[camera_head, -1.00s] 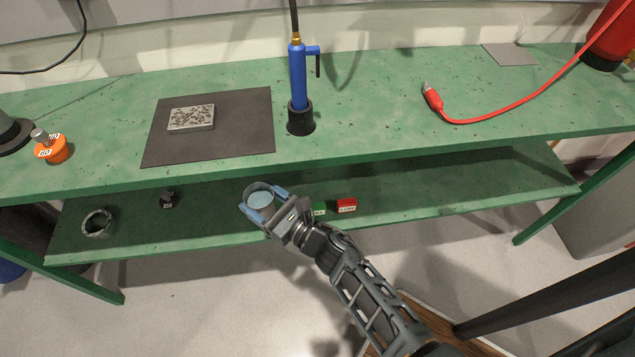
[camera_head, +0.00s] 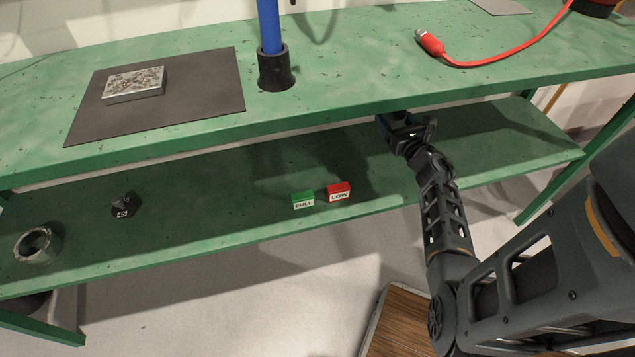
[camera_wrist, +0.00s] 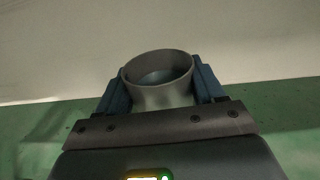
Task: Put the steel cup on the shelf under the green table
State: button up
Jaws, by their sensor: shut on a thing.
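The steel cup (camera_wrist: 160,92) is a grey, round cup, seen in the wrist view upright between the two blue fingers. My gripper (camera_wrist: 160,85) is shut on it from both sides. In the head view my gripper (camera_head: 388,124) reaches in under the front edge of the green table (camera_head: 330,122), above the right part of the green lower shelf (camera_head: 230,210). The cup is hidden there by the tabletop edge and my gripper. I cannot tell whether the cup's base touches the shelf.
On the shelf stand a green FULL block (camera_head: 303,200), a red LOW block (camera_head: 339,191), a small black piece (camera_head: 124,205) and a grey ring (camera_head: 37,246). The shelf right of my gripper looks clear. The tabletop edge hangs above my gripper.

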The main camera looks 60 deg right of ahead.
jog(key=shift+s+d+f, duration=0.3)
jog(key=shift+s+d, duration=0.35)
jog(key=shift+s, duration=0.2)
jog(key=b, duration=0.5)
send_over(356, 166)
jog(key=shift+g+h, duration=0.3)
jog(key=f, duration=0.4)
jog(key=s+f, duration=0.1)
jog(key=f, duration=0.1)
jog(key=shift+d+f, duration=0.2)
jog(key=shift+w+a+f, duration=0.2)
jog(key=shift+w+a, duration=0.1)
jog(key=shift+w, duration=0.15)
jog(key=shift+f+b, duration=0.7)
jog(key=shift+f, duration=1.2)
jog(key=shift+f, duration=0.2)
jog(key=o, duration=0.9)
jog(key=shift+r, duration=0.1)
